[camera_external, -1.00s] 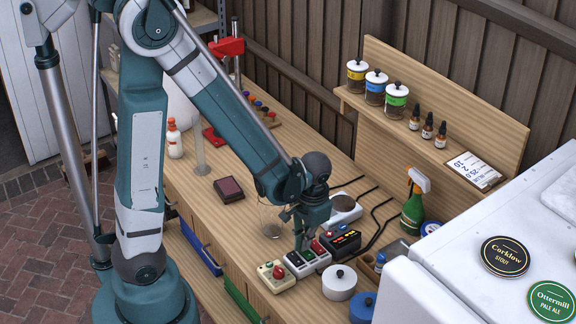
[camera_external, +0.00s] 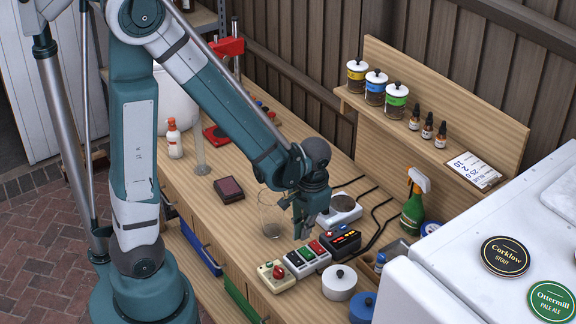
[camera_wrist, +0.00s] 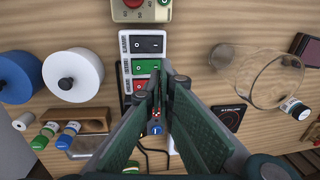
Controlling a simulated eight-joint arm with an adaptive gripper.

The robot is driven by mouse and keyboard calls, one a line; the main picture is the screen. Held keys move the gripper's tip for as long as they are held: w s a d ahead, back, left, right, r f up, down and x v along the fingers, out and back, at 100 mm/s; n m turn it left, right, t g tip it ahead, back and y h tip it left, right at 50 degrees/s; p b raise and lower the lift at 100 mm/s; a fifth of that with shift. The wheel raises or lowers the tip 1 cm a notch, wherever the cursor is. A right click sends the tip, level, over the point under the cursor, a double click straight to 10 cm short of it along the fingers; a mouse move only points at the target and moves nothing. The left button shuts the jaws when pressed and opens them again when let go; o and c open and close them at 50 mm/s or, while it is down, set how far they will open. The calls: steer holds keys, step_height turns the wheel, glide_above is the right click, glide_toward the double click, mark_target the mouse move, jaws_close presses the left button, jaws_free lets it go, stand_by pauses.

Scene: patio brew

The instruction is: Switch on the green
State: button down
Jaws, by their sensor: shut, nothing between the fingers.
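The green switch (camera_wrist: 146,66) sits on a white switch strip (camera_wrist: 126,46), between a black switch (camera_wrist: 148,44) and a red switch (camera_wrist: 139,85). In the external view the strip (camera_external: 290,269) lies on the wooden bench, with the green switch (camera_external: 306,253) facing up. Which way the green rocker is tilted is too small to tell. My gripper (camera_external: 303,236) is shut and empty, above the strip and apart from it. In the wrist view my fingertips (camera_wrist: 160,84) are beside the green switch and partly cover the red one.
A cream box with a red knob (camera_external: 277,272) stands left of the strip, and a black control box (camera_external: 341,243) right of it. A clear glass (camera_external: 271,220) stands behind. A white lidded pot (camera_external: 339,284) is in front. The bench's left part has free room.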

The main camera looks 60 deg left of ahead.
mark_target(301, 248)
step_height(301, 248, up, 10)
steer(key=a, duration=0.1)
steer(key=shift+p, duration=0.35)
stand_by(0.3)
steer(key=shift+a, duration=0.1)
stand_by(0.5)
steer(key=s+a+r+t+h+b, duration=0.1)
steer(key=s+r+t+b, duration=0.5)
steer(key=r+t, duration=0.1)
steer(key=shift+s+r+b, duration=0.2)
steer(key=shift+s+b, duration=0.05)
steer(key=shift+b, duration=0.1)
stand_by(1.0)
